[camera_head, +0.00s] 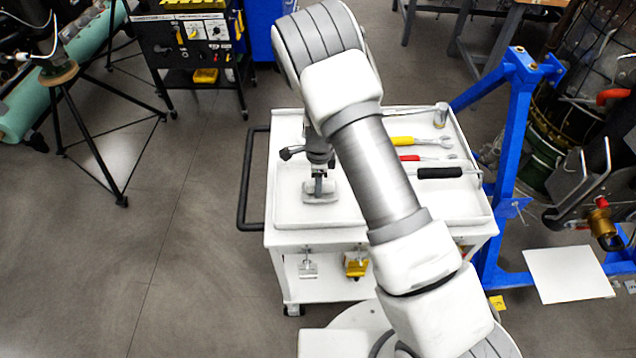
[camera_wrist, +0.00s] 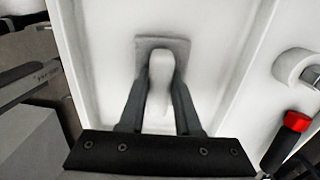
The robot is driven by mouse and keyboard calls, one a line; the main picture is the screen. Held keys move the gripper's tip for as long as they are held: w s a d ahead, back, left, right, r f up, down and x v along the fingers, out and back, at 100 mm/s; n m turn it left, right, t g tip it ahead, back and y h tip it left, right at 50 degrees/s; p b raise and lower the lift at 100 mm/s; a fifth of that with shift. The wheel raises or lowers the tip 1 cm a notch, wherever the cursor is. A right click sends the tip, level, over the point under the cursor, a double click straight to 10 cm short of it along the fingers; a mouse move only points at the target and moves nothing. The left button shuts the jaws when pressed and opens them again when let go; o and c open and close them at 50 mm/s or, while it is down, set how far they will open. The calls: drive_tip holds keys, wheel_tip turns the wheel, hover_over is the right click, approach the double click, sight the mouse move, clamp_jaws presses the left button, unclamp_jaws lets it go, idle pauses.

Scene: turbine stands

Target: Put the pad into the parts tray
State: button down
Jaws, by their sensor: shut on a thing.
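The pad (camera_head: 321,197) is a flat grey square with a pale upright grip. It is over the left part of the white parts tray (camera_head: 345,212) on top of a cart. My gripper (camera_head: 319,178) points down and is shut on the pad's grip. In the wrist view, my gripper's dark fingers (camera_wrist: 163,85) are on both sides of the pale grip, and the grey pad (camera_wrist: 178,43) shows beyond the fingertips. The pad is inside the tray's outline, at or very near its floor; I cannot tell whether it touches. My arm hides the tray's middle.
A black push handle (camera_head: 246,180) is on the cart's left. A blue stand (camera_head: 518,120) is close on the right.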

drive_tip(key=shift+f, duration=0.25)
drive_tip(key=shift+c, duration=1.8)
unclamp_jaws()
drive_tip(key=shift+r, duration=0.15)
drive_tip(key=shift+r+p, duration=2.1)
drive_tip(key=shift+r, duration=1.3)
